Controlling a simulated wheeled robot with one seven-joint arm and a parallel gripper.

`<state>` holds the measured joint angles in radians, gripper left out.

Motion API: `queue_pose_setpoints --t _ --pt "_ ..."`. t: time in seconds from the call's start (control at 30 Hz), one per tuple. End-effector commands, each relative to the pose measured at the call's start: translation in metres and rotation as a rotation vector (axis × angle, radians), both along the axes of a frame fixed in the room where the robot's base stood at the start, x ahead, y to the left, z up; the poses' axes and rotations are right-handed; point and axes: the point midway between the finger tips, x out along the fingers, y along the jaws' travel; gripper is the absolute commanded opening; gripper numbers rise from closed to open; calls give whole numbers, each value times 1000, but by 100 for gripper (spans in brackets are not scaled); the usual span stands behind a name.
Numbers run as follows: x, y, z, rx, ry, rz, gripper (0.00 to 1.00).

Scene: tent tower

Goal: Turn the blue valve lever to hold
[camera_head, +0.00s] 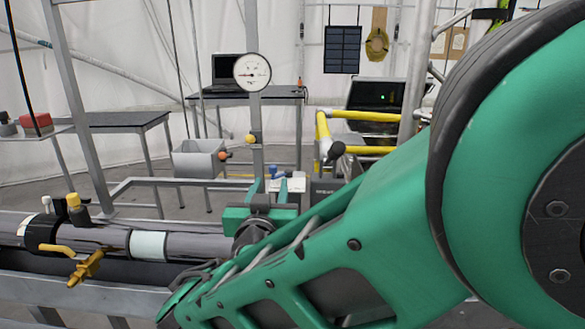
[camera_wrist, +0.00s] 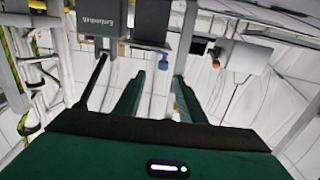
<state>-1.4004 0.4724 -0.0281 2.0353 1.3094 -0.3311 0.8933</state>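A small blue piece (camera_head: 278,172), which looks like the blue valve lever, shows just beyond my gripper (camera_head: 269,187) in the head view. A white block sits below and right of it. In the wrist view, which looks upside down, a blue piece (camera_wrist: 163,63) lies near the tips, between the two green fingers of my gripper (camera_wrist: 160,82). The fingers are apart, with nothing seen held between them. I cannot tell whether either finger touches the blue piece. Any label or position mark on the valve is too small to read, and my arm hides its lower right surroundings.
A pressure gauge (camera_head: 252,72) stands on a post behind the gripper. A grey pipe (camera_head: 190,243) with a yellow valve handle (camera_head: 86,268) runs across the left foreground. Yellow pipes (camera_head: 370,116) stand to the right. A grey bin (camera_head: 197,162) and a table with a laptop (camera_head: 234,72) are behind.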

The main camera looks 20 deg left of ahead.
Motion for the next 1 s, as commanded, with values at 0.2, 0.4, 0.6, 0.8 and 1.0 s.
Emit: queue_pose_setpoints --t 0.2,0.4,0.6,0.8,1.0 --pt "13 11 1 4 -6 11 36" --pt "47 20 1 5 -6 12 36" --pt "78 28 0 3 -5 13 36" --pt "95 32 1 2 -6 14 36" --pt "99 34 1 3 -5 15 36"
